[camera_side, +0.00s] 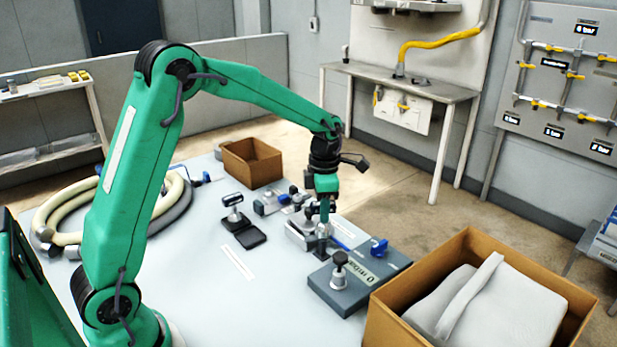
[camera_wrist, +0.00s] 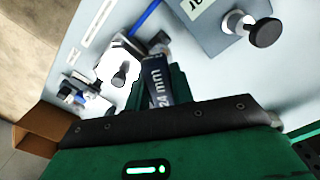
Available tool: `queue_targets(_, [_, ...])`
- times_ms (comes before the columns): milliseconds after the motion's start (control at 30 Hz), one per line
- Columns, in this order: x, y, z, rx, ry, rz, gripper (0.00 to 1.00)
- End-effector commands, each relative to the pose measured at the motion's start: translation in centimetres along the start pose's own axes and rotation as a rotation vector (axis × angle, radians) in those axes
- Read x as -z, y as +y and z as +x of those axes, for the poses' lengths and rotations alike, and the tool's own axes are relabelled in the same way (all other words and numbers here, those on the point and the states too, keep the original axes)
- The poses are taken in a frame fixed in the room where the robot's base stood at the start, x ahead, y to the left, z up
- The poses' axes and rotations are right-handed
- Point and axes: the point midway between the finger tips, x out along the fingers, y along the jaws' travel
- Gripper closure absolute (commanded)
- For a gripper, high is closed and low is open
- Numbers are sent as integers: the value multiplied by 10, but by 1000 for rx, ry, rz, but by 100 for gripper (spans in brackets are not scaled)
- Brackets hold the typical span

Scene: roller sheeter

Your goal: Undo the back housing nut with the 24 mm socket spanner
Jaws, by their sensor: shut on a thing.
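My gripper (camera_side: 325,206) points down over the work area and is shut on the socket spanner (camera_wrist: 157,84), whose dark handle reads "24 mm". In the side view, the spanner's metal lower end (camera_side: 323,230) is at a pale metal housing (camera_side: 303,236). The housing also shows in the wrist view (camera_wrist: 128,52), with a dark nut or stud (camera_wrist: 119,79) on it, left of the spanner. I cannot tell whether the socket is on a nut; its lower end is hidden behind the handle in the wrist view.
A grey-blue box (camera_side: 350,296) labelled "0 mbar" with a black knob (camera_side: 339,258) stands close on the right. A black stand (camera_side: 240,229) and blue-and-metal fittings (camera_side: 268,203) are left. Cardboard boxes (camera_side: 251,163) (camera_side: 560,309) stand behind and front right. Front-left table is clear.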

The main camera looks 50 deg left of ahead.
Motion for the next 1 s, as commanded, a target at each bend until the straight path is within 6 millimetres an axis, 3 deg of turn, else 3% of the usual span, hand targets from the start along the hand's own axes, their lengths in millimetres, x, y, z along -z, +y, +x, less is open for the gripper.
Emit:
queue_targets(433, [0,0,-1,-1,-2,-42,100])
queue_targets(800, [0,0,-1,-1,-2,-229,100])
queue_targets(1000, [0,0,-1,-1,-2,-249,100])
